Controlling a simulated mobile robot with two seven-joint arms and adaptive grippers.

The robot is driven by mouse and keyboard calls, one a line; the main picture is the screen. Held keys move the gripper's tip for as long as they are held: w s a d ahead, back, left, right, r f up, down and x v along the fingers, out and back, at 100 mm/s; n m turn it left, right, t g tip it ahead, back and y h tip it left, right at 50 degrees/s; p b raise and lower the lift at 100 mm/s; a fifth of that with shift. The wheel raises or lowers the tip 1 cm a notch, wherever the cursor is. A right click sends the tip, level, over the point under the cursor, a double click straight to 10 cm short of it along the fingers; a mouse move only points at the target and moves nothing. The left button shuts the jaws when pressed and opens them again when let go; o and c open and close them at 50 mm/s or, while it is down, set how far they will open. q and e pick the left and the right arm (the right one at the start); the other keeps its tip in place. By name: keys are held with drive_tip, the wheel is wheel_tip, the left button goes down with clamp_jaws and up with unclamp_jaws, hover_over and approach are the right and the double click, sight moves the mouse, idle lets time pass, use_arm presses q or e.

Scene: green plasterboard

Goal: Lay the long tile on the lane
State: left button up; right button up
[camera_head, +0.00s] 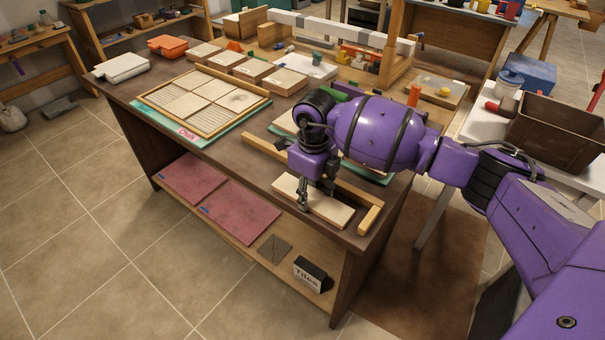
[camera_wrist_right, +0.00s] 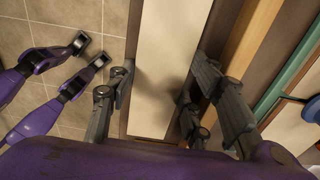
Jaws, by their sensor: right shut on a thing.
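The long tile (camera_head: 329,209) is a pale, flat board at the front edge of the brown workbench, in front of a long wooden rail (camera_head: 262,149). In the right wrist view the tile (camera_wrist_right: 168,50) runs lengthwise between the fingers. My right gripper (camera_head: 317,203) points down and is shut on the tile across its width. Whether the tile touches the bench top is not clear. A short wooden block (camera_head: 369,219) lies beyond the tile's right end. I cannot make out a marked lane. My left gripper does not show in the head view.
A wooden-framed tray of pale tiles (camera_head: 203,129) lies on a green board to the left. Small tile boxes (camera_head: 253,69) and a wooden frame (camera_head: 395,50) stand behind. The bench top (camera_head: 232,157) between tray and rail is clear. A dark bin (camera_head: 553,135) stands right.

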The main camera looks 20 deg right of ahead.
drive_tip(key=o, duration=1.6)
drive_tip(key=shift+f, duration=0.1)
wheel_tip(320, 180, up, 12)
drive_tip(key=shift+r, duration=0.1)
